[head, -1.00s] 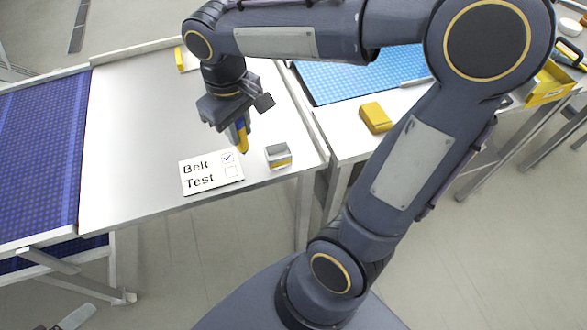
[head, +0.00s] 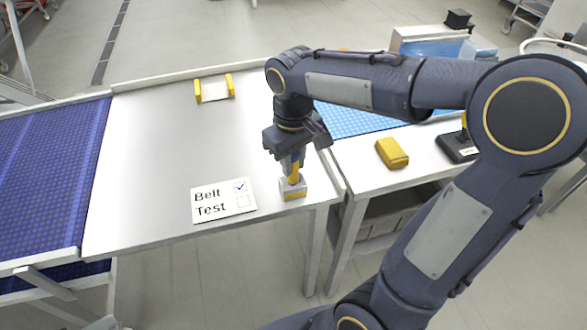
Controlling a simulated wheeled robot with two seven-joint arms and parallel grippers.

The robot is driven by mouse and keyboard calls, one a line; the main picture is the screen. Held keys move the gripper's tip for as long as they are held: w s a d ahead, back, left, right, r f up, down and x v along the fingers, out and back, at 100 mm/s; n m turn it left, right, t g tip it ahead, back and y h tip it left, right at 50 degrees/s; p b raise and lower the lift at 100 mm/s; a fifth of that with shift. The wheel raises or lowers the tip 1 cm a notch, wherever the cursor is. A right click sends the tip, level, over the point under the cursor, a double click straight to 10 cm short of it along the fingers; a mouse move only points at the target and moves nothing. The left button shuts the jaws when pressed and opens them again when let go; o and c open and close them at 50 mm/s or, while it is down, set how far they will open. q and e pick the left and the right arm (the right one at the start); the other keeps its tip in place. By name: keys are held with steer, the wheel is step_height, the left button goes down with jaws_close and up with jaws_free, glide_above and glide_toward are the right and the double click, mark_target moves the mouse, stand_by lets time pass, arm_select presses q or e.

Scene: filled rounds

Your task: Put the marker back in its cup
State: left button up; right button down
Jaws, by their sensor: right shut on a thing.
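My right gripper (head: 290,155) is shut on the marker (head: 294,173), which has a yellow body and points down. The marker is upright and directly over the small grey and yellow cup (head: 293,193) near the front right corner of the metal table. The marker's lower end meets the cup's top in the picture; I cannot tell how deep it is inside. A white card (head: 223,209) reading "Belt Test" lies left of the cup, with a tick in its upper box. My left gripper is not in view.
A yellow and white holder (head: 214,90) sits at the table's back. The blue belt (head: 45,175) is on the left. On the right bench are a yellow block (head: 392,153) and a blue mat (head: 350,119). The middle of the metal table (head: 165,150) is clear.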

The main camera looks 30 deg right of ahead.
mark_target(293, 171)
steer(key=shift+w+d+f, duration=0.25)
steer(key=shift+w+f, duration=0.15)
steer(key=shift+f, duration=0.15)
steer(key=shift+w+d+f, duration=0.2)
steer(key=shift+w+f, duration=0.15)
steer(key=shift+f, duration=0.15)
steer(key=shift+w+f, duration=0.2)
steer(key=shift+f, duration=1.55)
steer(key=shift+d, duration=0.1)
steer(key=shift+f, duration=0.2)
steer(key=c, duration=1.3)
jaws_free()
steer(key=shift+o, duration=0.2)
steer(key=shift+r, duration=0.15)
